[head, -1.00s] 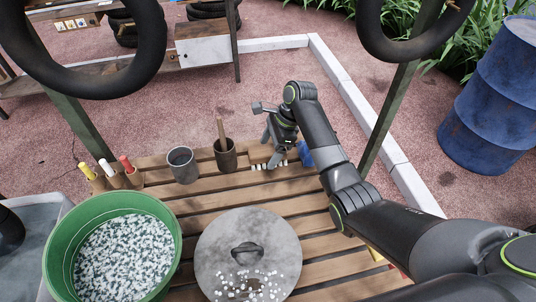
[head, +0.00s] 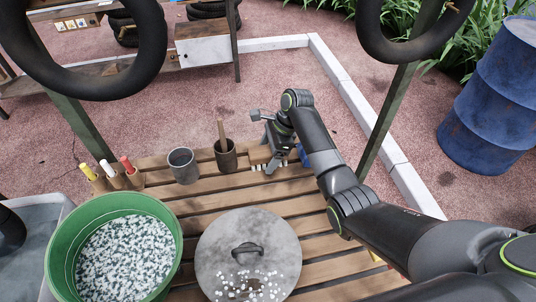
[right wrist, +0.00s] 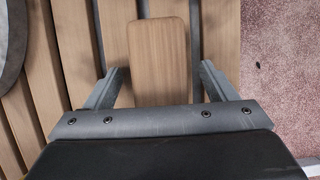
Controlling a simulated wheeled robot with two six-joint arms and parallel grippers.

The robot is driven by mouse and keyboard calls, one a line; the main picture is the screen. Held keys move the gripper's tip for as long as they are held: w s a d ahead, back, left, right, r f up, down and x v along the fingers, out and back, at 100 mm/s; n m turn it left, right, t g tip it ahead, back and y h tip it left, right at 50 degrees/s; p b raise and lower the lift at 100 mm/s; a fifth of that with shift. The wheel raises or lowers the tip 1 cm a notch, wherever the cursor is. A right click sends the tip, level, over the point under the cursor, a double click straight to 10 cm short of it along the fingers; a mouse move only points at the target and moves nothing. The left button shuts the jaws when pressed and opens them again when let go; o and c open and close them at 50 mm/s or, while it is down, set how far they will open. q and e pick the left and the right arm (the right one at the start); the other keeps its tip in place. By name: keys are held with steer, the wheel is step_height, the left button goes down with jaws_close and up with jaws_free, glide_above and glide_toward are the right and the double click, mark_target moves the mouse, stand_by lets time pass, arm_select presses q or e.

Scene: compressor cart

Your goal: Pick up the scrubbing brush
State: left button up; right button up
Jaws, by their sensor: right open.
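The scrubbing brush (head: 260,155) has a wooden block with white bristles. It lies on the slatted wooden table at its far side, just right of a dark cup. In the right wrist view its light wooden back (right wrist: 158,55) shows between and beyond the fingertips. My right gripper (head: 272,158) is open above the brush, one finger on each side of it in the wrist view (right wrist: 162,78); I cannot tell whether the fingers touch it. The gripper partly hides the brush in the head view. My left gripper is not in view.
A dark cup with a wooden handle (head: 225,155) stands close left of the brush, beside a grey cup (head: 183,165). A round metal lid (head: 220,250) and a green tub of pebbles (head: 65,250) are nearer. A blue object (head: 304,155) sits right of the gripper.

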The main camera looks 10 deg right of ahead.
mark_target(267, 150)
steer(key=shift+f, duration=0.15)
stand_by(0.3)
steer(key=shift+c, duration=0.5)
steer(key=c, duration=1.1)
steer(key=shift+b, duration=0.4)
step_height(267, 150, up, 11)
steer(key=shift+f, duration=0.2)
steer(key=o, duration=0.6)
steer(key=shift+c, duration=0.2)
steer(key=c, duration=0.3)
steer(key=shift+a, duration=0.1)
steer(key=shift+c, duration=0.2)
